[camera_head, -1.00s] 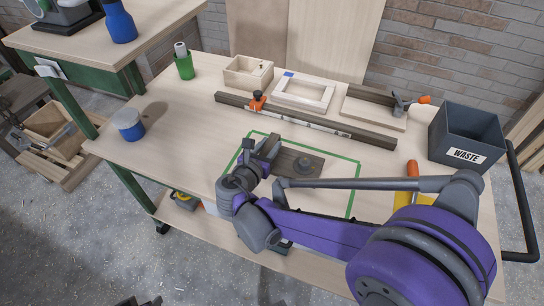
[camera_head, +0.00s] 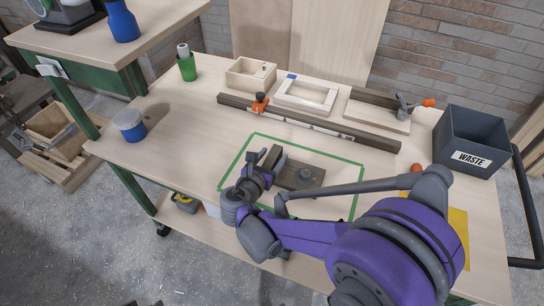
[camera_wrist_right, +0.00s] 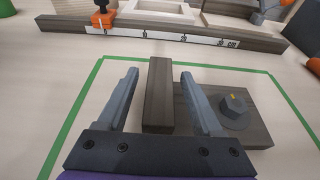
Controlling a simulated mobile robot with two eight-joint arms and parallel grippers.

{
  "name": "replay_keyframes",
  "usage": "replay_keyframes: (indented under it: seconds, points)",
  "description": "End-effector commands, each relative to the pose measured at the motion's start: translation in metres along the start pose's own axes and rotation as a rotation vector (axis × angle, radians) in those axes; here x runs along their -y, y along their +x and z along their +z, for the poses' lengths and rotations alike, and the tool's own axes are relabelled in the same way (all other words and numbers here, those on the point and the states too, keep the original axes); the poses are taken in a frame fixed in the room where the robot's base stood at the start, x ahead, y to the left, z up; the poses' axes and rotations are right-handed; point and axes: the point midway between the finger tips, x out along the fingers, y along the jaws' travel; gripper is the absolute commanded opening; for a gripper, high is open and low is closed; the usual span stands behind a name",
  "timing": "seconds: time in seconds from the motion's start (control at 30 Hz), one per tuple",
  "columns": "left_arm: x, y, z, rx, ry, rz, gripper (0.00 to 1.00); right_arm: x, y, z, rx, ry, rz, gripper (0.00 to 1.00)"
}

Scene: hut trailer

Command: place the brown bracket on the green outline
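The brown bracket (camera_head: 311,182) has a flat base with a grey bolt and an upright plate at its left end. It rests inside the green outline (camera_head: 308,152) on the workbench. In the right wrist view the bracket (camera_wrist_right: 255,124) lies with its upright plate between my right gripper's fingers. My right gripper (camera_wrist_right: 160,90) is open, with a visible gap on either side of the plate. In the head view my right gripper (camera_head: 266,166) is at the bracket's left end, partly hiding it. My left gripper is not in view.
A long brown rail (camera_head: 320,125) with an orange clamp (camera_head: 260,103) lies behind the outline. A waste bin (camera_head: 470,138) stands at the right. A blue-grey tin (camera_head: 130,125) and a green cup (camera_head: 187,68) stand left. The bench between tin and outline is clear.

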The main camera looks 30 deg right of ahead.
Motion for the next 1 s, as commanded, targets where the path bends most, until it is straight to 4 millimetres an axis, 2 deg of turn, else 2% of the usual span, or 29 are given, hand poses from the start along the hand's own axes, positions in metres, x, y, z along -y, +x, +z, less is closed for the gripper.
replay_keyframes:
  seconds: [0.27,0.37,0.7,0.83,1.0]
  points:
    - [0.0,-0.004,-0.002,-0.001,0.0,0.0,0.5,0.0,-0.002,0.005,0.0,0.0,0.0,0.67]
    - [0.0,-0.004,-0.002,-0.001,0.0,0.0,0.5,-0.001,-0.015,0.003,0.0,-0.001,0.003,0.67]
    - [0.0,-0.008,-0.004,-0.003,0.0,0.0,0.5,-0.001,-0.088,0.003,-0.001,-0.001,0.006,0.67]
    - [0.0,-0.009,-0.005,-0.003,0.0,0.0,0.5,-0.001,-0.107,0.003,-0.001,0.0,0.005,0.67]
    - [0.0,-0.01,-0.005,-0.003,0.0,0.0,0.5,0.0,-0.12,0.003,0.0,0.0,0.001,0.67]
